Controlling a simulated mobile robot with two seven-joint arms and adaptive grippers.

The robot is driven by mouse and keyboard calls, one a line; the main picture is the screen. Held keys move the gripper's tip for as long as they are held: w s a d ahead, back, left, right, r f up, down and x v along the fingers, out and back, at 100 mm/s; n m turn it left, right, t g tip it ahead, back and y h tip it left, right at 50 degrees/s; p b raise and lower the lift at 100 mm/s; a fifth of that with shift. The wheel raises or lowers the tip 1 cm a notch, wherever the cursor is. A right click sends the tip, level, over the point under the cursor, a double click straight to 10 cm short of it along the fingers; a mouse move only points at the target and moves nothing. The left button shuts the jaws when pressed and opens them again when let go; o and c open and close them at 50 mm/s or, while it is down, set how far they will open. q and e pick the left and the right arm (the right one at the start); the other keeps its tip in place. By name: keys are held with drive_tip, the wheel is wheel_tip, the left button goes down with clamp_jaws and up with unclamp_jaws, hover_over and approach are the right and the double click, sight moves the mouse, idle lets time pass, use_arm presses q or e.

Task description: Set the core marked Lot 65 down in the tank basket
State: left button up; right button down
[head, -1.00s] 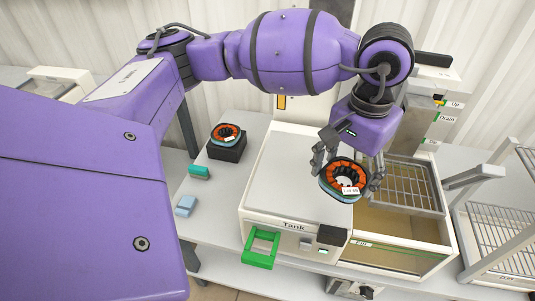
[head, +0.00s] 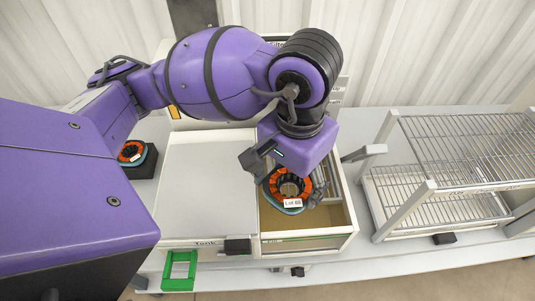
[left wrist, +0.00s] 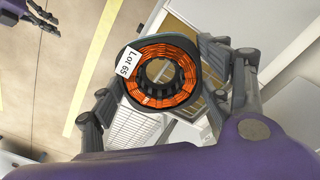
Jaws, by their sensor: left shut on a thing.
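The Lot 65 core (head: 292,203) is a ring with orange windings, a dark toothed inside and a white label. My left gripper (head: 289,191) is shut on it and holds it over the open right part of the tank (head: 207,190). In the left wrist view the core (left wrist: 185,91) sits between the fingers of the left gripper (left wrist: 158,97), label readable. The wire tank basket (head: 332,178) is mostly hidden behind the gripper and core. Part of my right gripper (left wrist: 40,14) shows at the top left of the left wrist view; its opening is unclear.
Another orange-wound core (head: 130,151) rests on a black block (head: 143,168) at the left. A wire rack (head: 455,150) stands right of the tank. A green frame (head: 180,272) sits at the tank's front left. The tank's left part has a flat pale top.

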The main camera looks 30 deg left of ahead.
use_arm(q)
drive_tip(key=w+f, duration=0.3)
drive_tip(key=w, duration=0.1)
drive_tip(key=w+a+f, duration=0.1)
drive_tip(key=w+f, duration=0.2)
drive_tip(key=w, duration=0.1)
drive_tip(key=w+a+f, duration=0.1)
drive_tip(key=w+f, duration=0.2)
drive_tip(key=w, duration=0.1)
drive_tip(key=shift+w+p, duration=0.35)
drive_tip(key=shift+p, duration=0.05)
wheel_tip(320, 180, down, 3)
drive_tip(key=shift+f, duration=0.1)
drive_tip(key=shift+w+f, duration=0.1)
drive_tip(key=shift+f, duration=0.3)
drive_tip(key=o, duration=1.4)
drive_tip(key=shift+o, duration=1.4)
drive_tip(key=shift+r, duration=0.35)
wheel_tip(320, 180, up, 12)
use_arm(e)
drive_tip(key=shift+w+r, duration=0.45)
drive_tip(key=shift+w, duration=0.2)
